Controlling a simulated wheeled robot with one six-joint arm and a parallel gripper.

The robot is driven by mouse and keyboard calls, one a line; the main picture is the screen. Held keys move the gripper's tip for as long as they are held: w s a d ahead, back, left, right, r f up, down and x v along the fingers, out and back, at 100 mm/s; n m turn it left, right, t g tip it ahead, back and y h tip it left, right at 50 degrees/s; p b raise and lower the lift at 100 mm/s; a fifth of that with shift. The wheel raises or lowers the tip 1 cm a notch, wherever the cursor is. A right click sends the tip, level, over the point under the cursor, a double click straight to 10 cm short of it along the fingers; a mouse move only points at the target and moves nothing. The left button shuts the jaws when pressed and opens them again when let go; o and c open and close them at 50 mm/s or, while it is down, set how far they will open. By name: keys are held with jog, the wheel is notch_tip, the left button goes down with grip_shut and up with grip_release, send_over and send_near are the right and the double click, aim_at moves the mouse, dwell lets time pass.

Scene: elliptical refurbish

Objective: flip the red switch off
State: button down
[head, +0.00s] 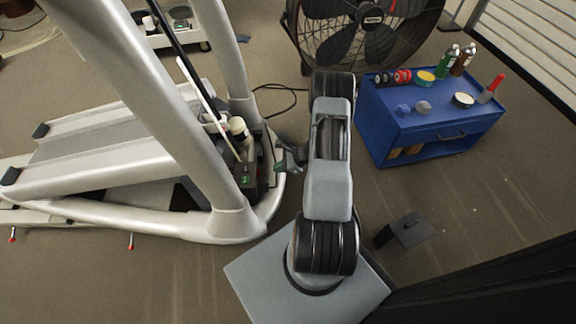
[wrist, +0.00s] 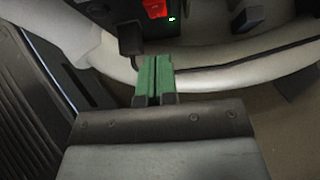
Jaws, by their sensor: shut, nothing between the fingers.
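The red switch (wrist: 156,8) shows at the top of the wrist view, on a dark panel at the lower part of the elliptical. A small lit green mark (wrist: 172,18) is beside it. My gripper (wrist: 155,58) has its green fingers together, with nothing between them. Its tips point up toward the switch and stop a little below it in the picture, apart from it. In the head view my gripper (head: 281,160) is beside the dark box (head: 248,178) at the elliptical's base. The switch itself is too small to make out there, and its on or off position is unclear.
The elliptical's pale frame (head: 150,90) and curved base tube (wrist: 225,72) surround the panel. A black plug (wrist: 130,40) with a cord is left of the switch. A blue cart (head: 420,135) with tools and a large fan (head: 365,30) stand behind and right.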

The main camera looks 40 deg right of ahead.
jog(key=shift+w+a+f+b, duration=0.1)
jog(key=shift+w+a+b, duration=0.15)
jog(key=shift+w+a, duration=0.4)
jog(key=shift+w+a+f+b, duration=0.2)
jog(key=shift+w+a, duration=0.1)
jog(key=shift+a, duration=0.6)
jog(key=shift+w+a+f+b, duration=0.1)
jog(key=shift+w+a+b, duration=0.15)
jog(key=shift+w+a, duration=0.4)
jog(key=shift+s+r, duration=0.1)
jog(key=shift+r, duration=0.05)
